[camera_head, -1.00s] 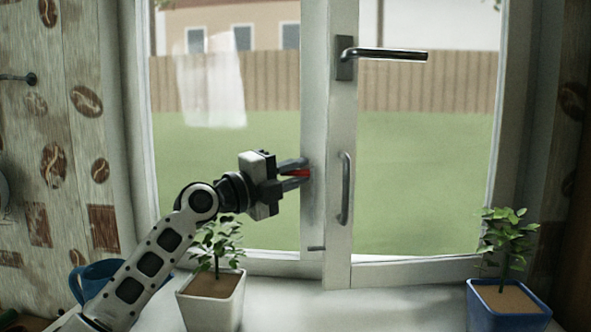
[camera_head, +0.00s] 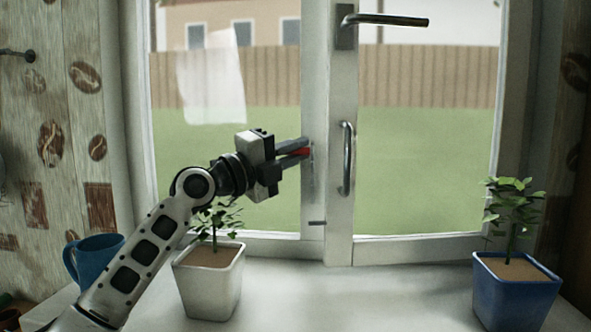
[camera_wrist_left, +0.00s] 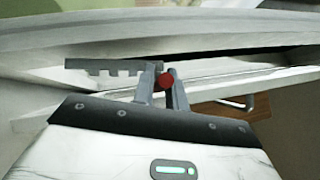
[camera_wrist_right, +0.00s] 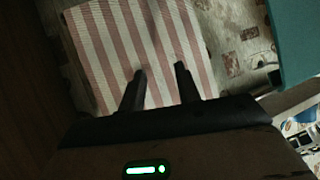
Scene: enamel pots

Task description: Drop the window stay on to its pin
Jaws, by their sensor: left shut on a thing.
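The window stay (camera_wrist_left: 108,66) is a grey notched bar in the left wrist view, with a red knob (camera_wrist_left: 166,80) near the fingers. My left gripper (camera_head: 305,149) is shut on the red knob, beside the window's middle post in the head view. Its two fingers (camera_wrist_left: 163,84) flank the knob in the left wrist view. A small dark stub, which looks like the pin (camera_head: 317,223), sticks out low on the post, below the gripper. The stay's bar is hard to make out in the head view. My right gripper (camera_wrist_right: 160,82) is open and empty.
A white pot (camera_head: 208,284) with a plant stands under my left arm. A blue mug (camera_head: 95,260) is left of it, and a blue pot (camera_head: 515,295) stands at right. The sash has a lever (camera_head: 385,20) and a pull handle (camera_head: 347,160). The middle sill is clear.

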